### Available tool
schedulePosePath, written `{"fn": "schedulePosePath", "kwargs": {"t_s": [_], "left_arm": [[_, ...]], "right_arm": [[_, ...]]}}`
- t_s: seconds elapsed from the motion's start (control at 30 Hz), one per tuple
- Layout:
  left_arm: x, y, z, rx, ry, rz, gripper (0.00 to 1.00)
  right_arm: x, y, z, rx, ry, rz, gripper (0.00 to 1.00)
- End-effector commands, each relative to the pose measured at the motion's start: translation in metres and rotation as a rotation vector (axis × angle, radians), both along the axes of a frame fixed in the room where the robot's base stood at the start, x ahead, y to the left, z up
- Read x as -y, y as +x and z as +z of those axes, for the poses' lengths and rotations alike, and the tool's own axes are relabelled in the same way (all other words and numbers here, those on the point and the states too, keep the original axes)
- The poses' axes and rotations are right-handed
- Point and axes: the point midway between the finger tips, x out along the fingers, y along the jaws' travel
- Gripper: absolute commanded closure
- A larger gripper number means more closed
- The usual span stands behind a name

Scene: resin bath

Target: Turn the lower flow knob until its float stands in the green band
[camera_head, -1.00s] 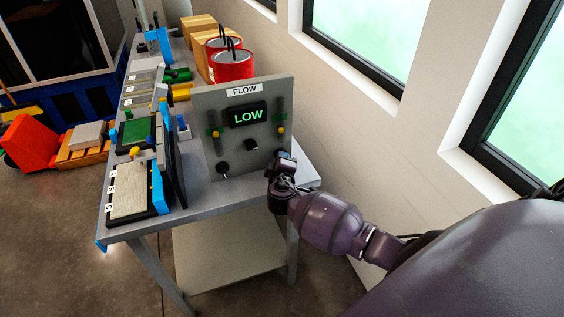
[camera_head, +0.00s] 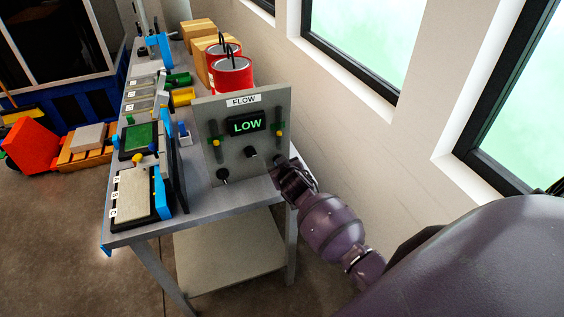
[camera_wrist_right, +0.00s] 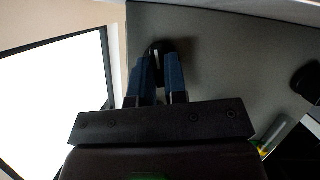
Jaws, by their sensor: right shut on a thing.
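The grey flow panel (camera_head: 237,171) stands upright at the bench's near end, its display (camera_head: 247,124) reading LOW in green. Two vertical tubes flank the display, each with a green mark and a yellow float. The right float (camera_head: 279,133) looks just below its green mark; the left float (camera_head: 213,139) is near its mark, too small to judge. Black knobs sit at the lower left (camera_head: 222,174) and the middle (camera_head: 251,152). My right gripper (camera_head: 279,163) is at the panel's lower right. In the right wrist view it (camera_wrist_right: 158,66) is shut on a black knob (camera_wrist_right: 158,46), partly hidden by the fingers. My left gripper is out of view.
Trays (camera_head: 132,193) line the bench's left side. A windowed wall runs along the right. The floor at lower left is clear.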

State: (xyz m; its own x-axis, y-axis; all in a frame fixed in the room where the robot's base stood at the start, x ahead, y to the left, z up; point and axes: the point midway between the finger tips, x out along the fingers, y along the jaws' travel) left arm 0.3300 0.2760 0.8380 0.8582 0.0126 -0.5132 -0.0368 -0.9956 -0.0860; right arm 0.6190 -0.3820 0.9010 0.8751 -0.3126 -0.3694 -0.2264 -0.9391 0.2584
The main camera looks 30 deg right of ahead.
Motion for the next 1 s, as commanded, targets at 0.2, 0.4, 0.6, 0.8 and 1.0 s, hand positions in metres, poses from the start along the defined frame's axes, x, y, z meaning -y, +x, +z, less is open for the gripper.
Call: {"fn": "schedulePosePath", "kwargs": {"t_s": [0.2,0.4,0.6,0.8,1.0], "left_arm": [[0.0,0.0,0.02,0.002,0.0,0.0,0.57],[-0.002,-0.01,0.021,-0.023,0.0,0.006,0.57],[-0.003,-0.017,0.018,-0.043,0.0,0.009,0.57],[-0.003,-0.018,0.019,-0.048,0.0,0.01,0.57],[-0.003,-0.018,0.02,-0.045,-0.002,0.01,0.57]], "right_arm": [[0.003,0.0,0.005,0.05,0.199,-0.002,1.0],[0.004,0.0,0.004,0.088,0.359,-0.001,1.0],[0.005,0.0,0.003,0.119,0.482,0.001,1.0],[0.005,0.0,0.002,0.138,0.56,0.001,1.0],[0.005,0.0,0.002,0.147,0.594,0.001,1.0]]}}
